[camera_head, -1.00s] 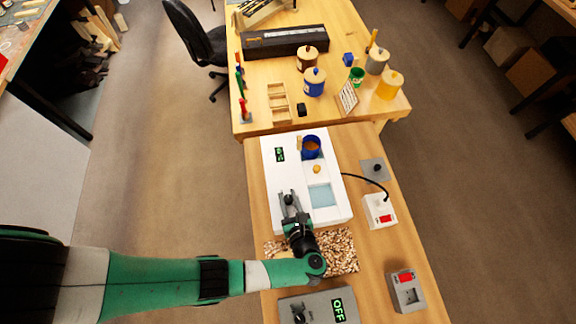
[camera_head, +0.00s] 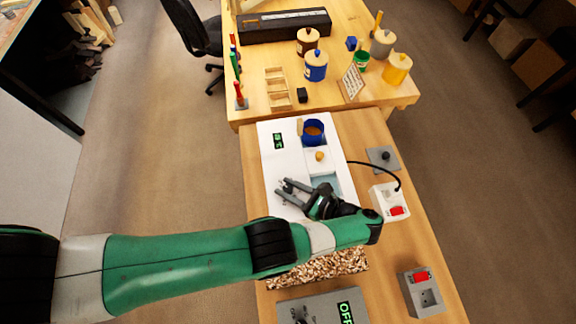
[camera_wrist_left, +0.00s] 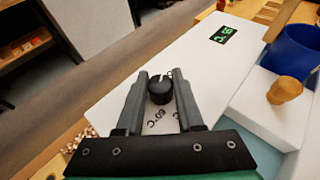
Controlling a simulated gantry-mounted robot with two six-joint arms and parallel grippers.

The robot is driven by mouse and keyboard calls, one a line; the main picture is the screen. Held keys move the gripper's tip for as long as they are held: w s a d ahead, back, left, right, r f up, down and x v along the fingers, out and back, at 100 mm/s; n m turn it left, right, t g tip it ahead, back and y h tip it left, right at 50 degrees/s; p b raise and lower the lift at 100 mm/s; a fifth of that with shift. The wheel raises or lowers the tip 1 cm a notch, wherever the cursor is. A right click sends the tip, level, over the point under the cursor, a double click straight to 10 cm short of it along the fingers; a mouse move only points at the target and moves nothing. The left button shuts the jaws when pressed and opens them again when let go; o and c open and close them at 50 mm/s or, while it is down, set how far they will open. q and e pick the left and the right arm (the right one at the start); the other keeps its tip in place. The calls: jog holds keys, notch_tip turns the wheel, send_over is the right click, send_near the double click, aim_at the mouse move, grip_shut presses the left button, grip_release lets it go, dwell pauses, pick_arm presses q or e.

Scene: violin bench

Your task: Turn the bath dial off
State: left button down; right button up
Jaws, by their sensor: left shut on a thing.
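The bath is a white box (camera_head: 270,160) on the bench, with a small green-lit display (camera_head: 278,141) whose reading I cannot make out. The bath dial (camera_wrist_left: 160,90) is a round black knob with a white mark, on the box's white top with printed marks around it. My left gripper (camera_wrist_left: 159,77) is shut on the dial, one grey finger on each side. In the head view my left gripper (camera_head: 281,188) reaches in from the right over the box, and its fingers largely hide the dial. My right gripper is not in view.
A blue pot (camera_head: 313,133) and a wooden-knobbed lid (camera_head: 319,157) are on the box. A cabled white switch box (camera_head: 390,201) stands at right. A grey box showing OFF (camera_head: 325,306) and a speckled mat (camera_head: 320,268) lie in front.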

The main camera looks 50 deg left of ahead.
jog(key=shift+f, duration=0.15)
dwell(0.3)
pick_arm(q)
jog(key=c, duration=0.5)
grip_release()
jog(key=shift+a, duration=0.1)
jog(key=shift+c, duration=0.2)
jog(key=shift+r, duration=0.1)
